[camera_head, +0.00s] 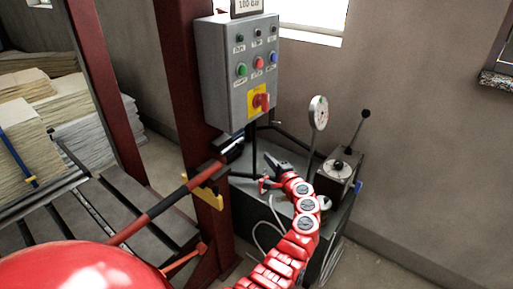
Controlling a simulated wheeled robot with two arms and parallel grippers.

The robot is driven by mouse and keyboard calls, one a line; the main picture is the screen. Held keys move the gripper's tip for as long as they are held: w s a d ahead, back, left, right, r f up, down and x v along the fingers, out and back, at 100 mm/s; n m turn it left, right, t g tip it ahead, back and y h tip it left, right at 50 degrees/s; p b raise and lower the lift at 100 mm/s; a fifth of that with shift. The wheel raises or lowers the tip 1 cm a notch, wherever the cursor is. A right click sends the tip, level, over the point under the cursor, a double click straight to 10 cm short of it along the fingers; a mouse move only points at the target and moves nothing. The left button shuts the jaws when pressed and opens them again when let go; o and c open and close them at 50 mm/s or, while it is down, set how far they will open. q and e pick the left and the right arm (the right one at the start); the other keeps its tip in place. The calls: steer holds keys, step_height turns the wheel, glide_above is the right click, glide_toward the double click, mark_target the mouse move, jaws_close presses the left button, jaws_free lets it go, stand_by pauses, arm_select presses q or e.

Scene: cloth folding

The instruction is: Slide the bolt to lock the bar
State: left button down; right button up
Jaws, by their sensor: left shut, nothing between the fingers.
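A red and black bar (165,204) runs slanting from the lower left up to the dark red post (187,75). A yellow bracket (205,189) sits on the post, by the bar. A dark and silver fitting (232,150) is at the bar's upper end; I cannot tell whether it is the bolt. My left gripper (266,180), on a jointed red arm, is small in the view and to the right of the post. It is shut and empty, below and right of the fitting, apparently apart from it. My right gripper is not in view.
A grey control box (238,68) with buttons and a red switch hangs on the post above. Behind my left arm stands a dark machine (250,201) with a round gauge (318,113) and a lever (357,130). Stacked sheets (30,150) lie at left. Floor is clear at lower right.

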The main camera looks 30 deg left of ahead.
arm_select(q)
steer(key=r+b+x, duration=0.1)
steer(key=b+x, duration=0.1)
steer(key=x, duration=0.8)
steer(key=s+p, duration=0.4)
steer(key=shift+a+f, duration=0.2)
steer(key=shift+a, duration=0.2)
steer(key=shift+w, duration=0.1)
